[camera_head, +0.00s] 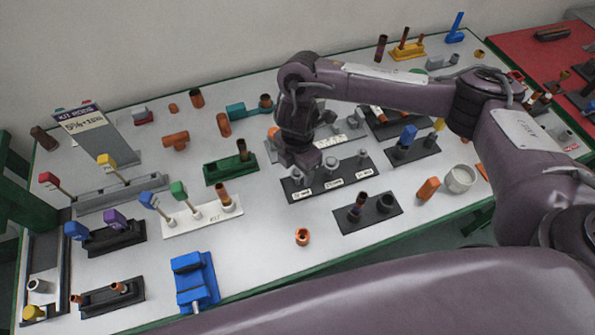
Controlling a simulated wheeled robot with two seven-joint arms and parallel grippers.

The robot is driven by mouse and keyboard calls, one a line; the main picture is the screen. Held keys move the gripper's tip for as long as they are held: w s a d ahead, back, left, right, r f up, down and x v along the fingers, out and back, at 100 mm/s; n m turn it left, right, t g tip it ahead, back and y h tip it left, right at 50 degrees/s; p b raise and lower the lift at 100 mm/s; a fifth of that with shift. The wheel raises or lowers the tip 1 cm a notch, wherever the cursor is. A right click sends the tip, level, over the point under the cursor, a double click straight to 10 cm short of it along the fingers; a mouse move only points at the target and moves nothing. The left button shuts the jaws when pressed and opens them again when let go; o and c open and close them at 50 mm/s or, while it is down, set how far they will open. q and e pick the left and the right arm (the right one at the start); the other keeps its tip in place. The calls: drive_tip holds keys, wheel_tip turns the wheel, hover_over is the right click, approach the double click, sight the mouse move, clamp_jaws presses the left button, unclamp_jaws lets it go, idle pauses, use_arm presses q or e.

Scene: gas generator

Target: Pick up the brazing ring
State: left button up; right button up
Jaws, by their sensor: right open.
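I cannot tell for sure which piece is the brazing ring. A black labelled rack (350,184) near the middle of the table carries several small grey fittings. A short copper ring-like piece (302,237) lies alone on the white surface in front of that rack. My right gripper (306,163) is open and points down over the rack's left rear part. The wrist hides the spot beneath it, and I cannot tell if the fingers touch anything. My left gripper is not in view.
A black block (372,218) with a copper tube stands right of the copper piece. A blue vise (194,280) stands at front left. A white holder (196,220) has coloured-handled tools. A green holder (229,168) stands left of my gripper. White table (262,262) is clear around the copper piece.

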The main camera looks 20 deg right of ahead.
idle(0.3)
drive_tip(key=c, duration=0.8)
